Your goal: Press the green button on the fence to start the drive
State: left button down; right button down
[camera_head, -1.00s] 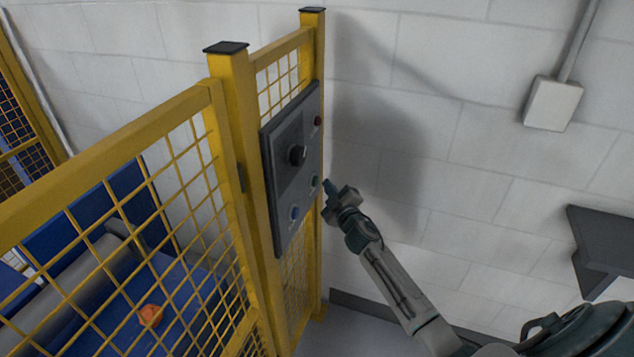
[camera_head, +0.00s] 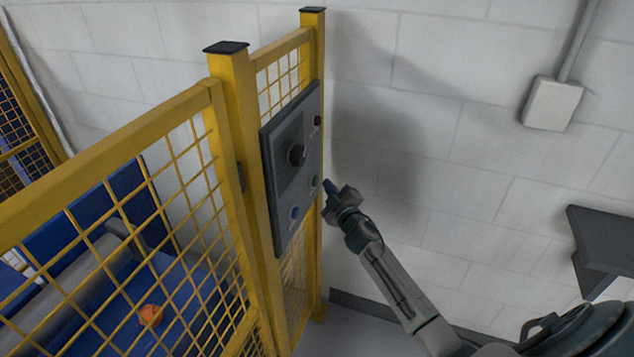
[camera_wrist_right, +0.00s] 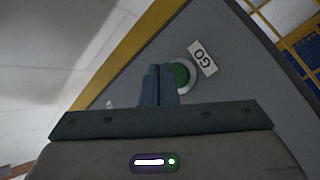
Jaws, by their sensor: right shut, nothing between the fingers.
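The green button (camera_head: 313,181) sits low on the right side of the grey control panel (camera_head: 283,215), which is fixed to the yellow fence (camera_head: 238,120). In the right wrist view the green button (camera_wrist_right: 180,75) has a pale ring and a "GO" label (camera_wrist_right: 203,58) beside it. My right gripper (camera_head: 328,186) is shut and empty, its fingertips just right of the button. In the wrist view the shut fingertips (camera_wrist_right: 158,70) appear beside the button and overlap its edge; I cannot tell whether they touch it. My left gripper is not in view.
The panel also has a black knob (camera_head: 297,155), a red button (camera_head: 318,120) and a blue button (camera_head: 294,213). Behind the mesh lies a blue surface with an orange object (camera_head: 151,315) and a grey roller (camera_head: 75,285). A dark shelf (camera_head: 605,240) juts from the right wall.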

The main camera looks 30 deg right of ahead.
dwell(0.7)
jog(key=shift+w+a, duration=0.3)
jog(key=shift+w, duration=0.05)
jog(key=shift+w+a, duration=0.25)
jog(key=shift+w, duration=0.05)
dwell(0.7)
dwell(0.4)
jog(key=shift+s+d, duration=0.55)
jog(key=shift+s, duration=0.1)
jog(key=s+d+b, duration=0.2)
jog(key=s+d, duration=0.1)
jog(key=shift+s+d, duration=0.1)
jog(key=shift+s, duration=0.3)
